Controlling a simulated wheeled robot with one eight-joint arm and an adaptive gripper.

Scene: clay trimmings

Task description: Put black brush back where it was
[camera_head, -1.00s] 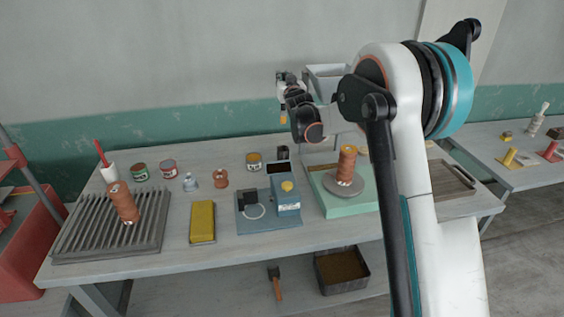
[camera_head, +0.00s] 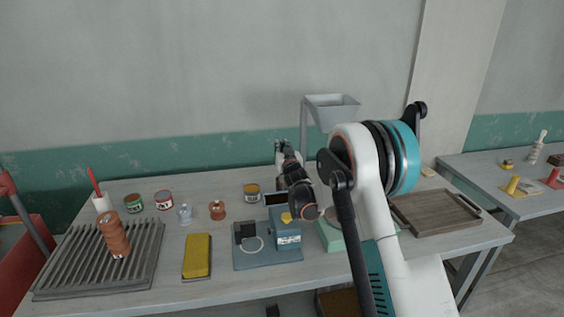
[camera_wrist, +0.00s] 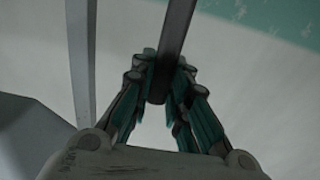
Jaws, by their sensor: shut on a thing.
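My gripper (camera_wrist: 165,95) is shut on a long dark bar-like thing (camera_wrist: 176,40) in the wrist view, which looks like the handle of the black brush. Its lower end sits between the fingers and its upper end runs out of the frame. In the head view my gripper (camera_head: 280,146) is small, at the back of the table, above and behind the blue device; the brush cannot be made out there. A white cup (camera_head: 102,204) with a red-handled tool (camera_head: 95,182) stands at the back left.
The table (camera_head: 160,290) holds a slatted rack (camera_head: 62,262) with a clay cylinder (camera_head: 115,236), several small jars, a yellow block (camera_head: 198,254), a blue device (camera_head: 287,238) and a wooden tray (camera_head: 436,212). A grey hopper (camera_head: 332,104) stands behind my arm.

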